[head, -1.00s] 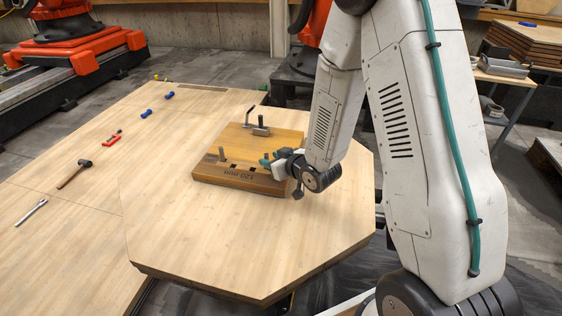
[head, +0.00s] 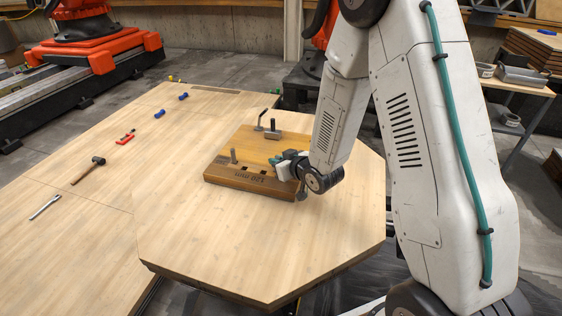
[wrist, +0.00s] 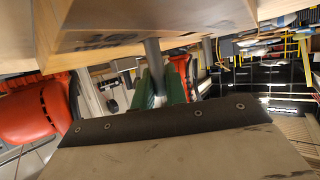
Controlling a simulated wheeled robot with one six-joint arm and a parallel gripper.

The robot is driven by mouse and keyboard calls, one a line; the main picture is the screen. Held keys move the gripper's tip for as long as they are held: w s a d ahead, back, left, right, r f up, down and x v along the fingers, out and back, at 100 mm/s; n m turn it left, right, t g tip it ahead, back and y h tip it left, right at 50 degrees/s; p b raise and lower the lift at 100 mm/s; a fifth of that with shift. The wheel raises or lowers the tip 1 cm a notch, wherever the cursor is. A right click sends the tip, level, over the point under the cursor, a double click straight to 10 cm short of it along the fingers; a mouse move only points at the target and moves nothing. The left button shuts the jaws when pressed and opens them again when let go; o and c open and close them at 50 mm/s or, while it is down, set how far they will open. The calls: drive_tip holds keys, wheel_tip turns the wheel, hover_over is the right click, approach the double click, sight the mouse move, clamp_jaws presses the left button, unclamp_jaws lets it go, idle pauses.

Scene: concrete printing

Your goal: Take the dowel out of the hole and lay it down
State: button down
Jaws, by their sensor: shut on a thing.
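A wooden block (head: 240,180) marked "120 mm" lies on the eight-sided tabletop. A grey dowel (head: 233,156) stands upright near its left front corner, apart from my gripper. My gripper (head: 277,160), with teal fingers, is low at the block's right front part. In the wrist view my gripper (wrist: 158,88) is shut on another grey dowel (wrist: 153,54), which runs between the green fingers towards the wooden block (wrist: 150,18). The head view hides this dowel behind the fingers. I cannot tell how deep it sits in its hole.
A grey metal piece (head: 273,133) and a thin bent rod (head: 261,120) stand at the block's back. The tabletop (head: 210,240) is clear in front and to the left. A hammer (head: 88,170), a wrench (head: 45,207) and a red clamp (head: 126,137) lie farther left.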

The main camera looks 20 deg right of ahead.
drive_tip(key=shift+r, duration=3.1)
wheel_tip(320, 180, up, 6)
